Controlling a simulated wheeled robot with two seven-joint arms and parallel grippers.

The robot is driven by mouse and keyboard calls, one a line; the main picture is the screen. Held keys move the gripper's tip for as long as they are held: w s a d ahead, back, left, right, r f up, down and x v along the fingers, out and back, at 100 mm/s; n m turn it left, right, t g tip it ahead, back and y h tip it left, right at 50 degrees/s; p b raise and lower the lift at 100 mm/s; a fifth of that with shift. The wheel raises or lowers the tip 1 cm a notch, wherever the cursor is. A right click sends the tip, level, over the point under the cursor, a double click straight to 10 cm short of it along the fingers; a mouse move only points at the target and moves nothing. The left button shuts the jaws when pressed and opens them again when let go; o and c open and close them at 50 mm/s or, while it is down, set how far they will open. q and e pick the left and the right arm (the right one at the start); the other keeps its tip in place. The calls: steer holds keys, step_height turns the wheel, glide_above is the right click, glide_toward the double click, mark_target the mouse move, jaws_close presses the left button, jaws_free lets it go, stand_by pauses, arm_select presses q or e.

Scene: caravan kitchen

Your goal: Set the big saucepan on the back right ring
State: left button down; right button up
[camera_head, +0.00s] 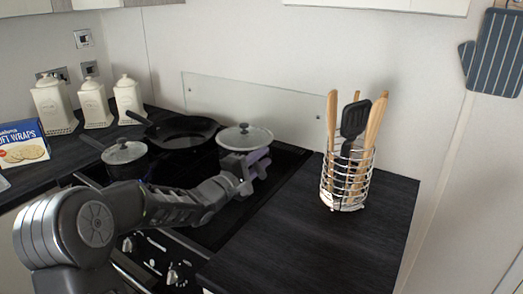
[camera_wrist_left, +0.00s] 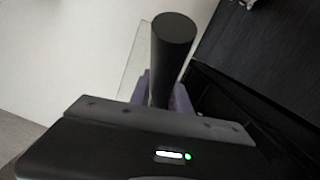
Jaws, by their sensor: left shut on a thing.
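The big saucepan, with its grey lid (camera_head: 244,137) on, is at the back right of the hob (camera_head: 277,165). Its body is mostly hidden behind my gripper, and I cannot tell whether it rests on the back right ring or is just above it. My left gripper (camera_head: 247,168) is in front of the saucepan, shut on its handle. In the left wrist view the dark round handle (camera_wrist_left: 173,40) stands up between the purple fingers. My right gripper is not in view.
A smaller lidded saucepan (camera_head: 123,153) is at the front left of the hob, and a frying pan (camera_head: 182,131) is at the back left. A wire utensil holder (camera_head: 347,185) stands on the right worktop (camera_head: 300,245), which is otherwise clear. White canisters (camera_head: 92,105) stand at the far left.

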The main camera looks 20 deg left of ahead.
arm_select(q)
steer(key=shift+r, duration=0.1)
steer(key=c, duration=1.6)
jaws_free()
steer(key=shift+f, duration=0.25)
steer(key=o, duration=0.4)
steer(key=shift+s, duration=0.1)
steer(key=r+v, duration=0.1)
steer(key=v, duration=1.1)
steer(key=shift+f, duration=0.4)
